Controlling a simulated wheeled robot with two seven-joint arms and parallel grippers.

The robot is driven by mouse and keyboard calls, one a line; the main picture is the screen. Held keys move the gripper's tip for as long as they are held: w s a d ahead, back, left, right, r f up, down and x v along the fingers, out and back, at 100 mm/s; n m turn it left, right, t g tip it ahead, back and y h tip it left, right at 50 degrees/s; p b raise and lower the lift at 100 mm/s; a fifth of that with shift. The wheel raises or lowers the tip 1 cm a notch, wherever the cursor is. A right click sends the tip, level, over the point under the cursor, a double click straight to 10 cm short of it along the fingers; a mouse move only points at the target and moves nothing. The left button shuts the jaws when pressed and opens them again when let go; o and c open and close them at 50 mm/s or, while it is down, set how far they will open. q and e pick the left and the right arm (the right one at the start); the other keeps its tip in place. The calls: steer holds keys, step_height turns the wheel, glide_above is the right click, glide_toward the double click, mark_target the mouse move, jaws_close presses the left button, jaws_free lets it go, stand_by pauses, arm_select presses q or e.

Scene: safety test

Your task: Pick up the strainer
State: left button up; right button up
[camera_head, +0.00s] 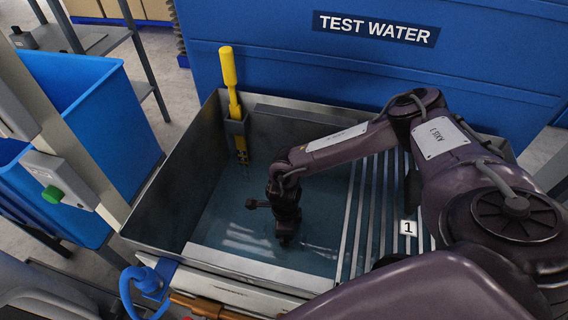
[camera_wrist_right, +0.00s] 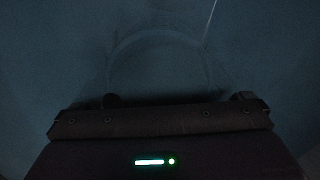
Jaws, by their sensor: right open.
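My right gripper (camera_head: 285,240) points down into the water tank (camera_head: 165,215), low over or in the water; its fingertips are hard to make out. In the right wrist view, my dark gripper (camera_wrist_right: 176,98) has its two fingers set wide apart, with nothing clearly between them. A faint round outline (camera_wrist_right: 158,33) shows just beyond it, too dim to identify for sure as the strainer. No strainer can be clearly made out in the head view. A yellow-handled tool (camera_head: 229,75) stands upright in a holder at the tank's back left corner. My left gripper is not in view.
Metal bars (camera_head: 362,205) cover the tank's right part, beside a white tag marked 1 (camera_head: 408,228). A blue panel labelled TEST WATER (camera_head: 376,28) stands behind. A blue bin (camera_head: 120,130) and a green button (camera_head: 53,194) are at left. Open water lies left of my gripper.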

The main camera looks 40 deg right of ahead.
steer(key=c, duration=0.9)
steer(key=shift+r, duration=0.1)
